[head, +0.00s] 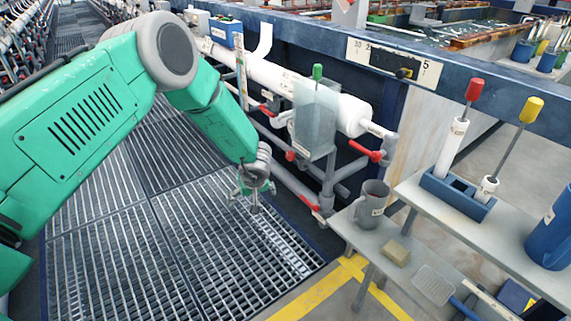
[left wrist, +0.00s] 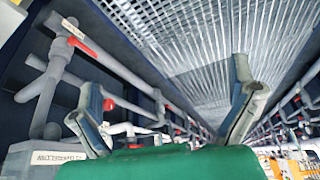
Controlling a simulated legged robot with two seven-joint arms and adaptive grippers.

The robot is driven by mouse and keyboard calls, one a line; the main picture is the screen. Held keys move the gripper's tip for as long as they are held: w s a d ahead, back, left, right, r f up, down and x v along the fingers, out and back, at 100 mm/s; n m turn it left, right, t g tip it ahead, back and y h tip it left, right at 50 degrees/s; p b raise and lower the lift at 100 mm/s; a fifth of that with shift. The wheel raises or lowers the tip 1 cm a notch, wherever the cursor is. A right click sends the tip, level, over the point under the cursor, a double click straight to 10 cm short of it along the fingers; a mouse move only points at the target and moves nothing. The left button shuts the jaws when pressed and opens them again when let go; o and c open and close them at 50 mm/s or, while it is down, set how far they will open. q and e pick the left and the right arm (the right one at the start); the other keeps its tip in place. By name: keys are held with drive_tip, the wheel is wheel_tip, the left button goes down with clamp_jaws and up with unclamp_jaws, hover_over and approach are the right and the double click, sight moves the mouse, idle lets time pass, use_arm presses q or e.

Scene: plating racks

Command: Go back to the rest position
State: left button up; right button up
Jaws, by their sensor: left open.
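My left gripper (head: 252,200) hangs at the end of my green left arm in the head view, above the metal floor grating (head: 100,265). It is left of the pipes and red-handled valves. In the left wrist view my left gripper (left wrist: 168,85) has its two fingers spread wide apart, with nothing between them. The grating (left wrist: 190,40) shows behind the fingers there. My right gripper is not in view.
A white pipe (head: 270,75) with red valve handles (head: 375,151) runs along the blue tank frame. A grey jug (head: 371,203) stands on the low shelf. A blue holder (head: 457,194) with red- and yellow-handled tools stands on the upper shelf. The grating below my arm is clear.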

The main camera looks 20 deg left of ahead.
use_arm(q)
drive_tip(key=s+d+f+m, duration=0.1)
drive_tip(key=s+f+m, duration=0.2)
drive_tip(key=s, duration=0.6)
drive_tip(key=s+d+f+m, duration=0.2)
drive_tip(key=s+m, duration=0.1)
drive_tip(key=s, duration=0.5)
drive_tip(key=s+d+r+m+g+h, duration=0.1)
drive_tip(key=s+d+m, duration=0.1)
drive_tip(key=s, duration=0.9)
drive_tip(key=s+d+r+m+g+h, duration=0.1)
drive_tip(key=s+d, duration=0.3)
drive_tip(key=s, duration=0.7)
drive_tip(key=shift+s+d+m+g+h, duration=0.2)
drive_tip(key=shift+m+g+h, duration=0.15)
drive_tip(key=shift+h, duration=0.35)
drive_tip(key=shift+w, duration=0.15)
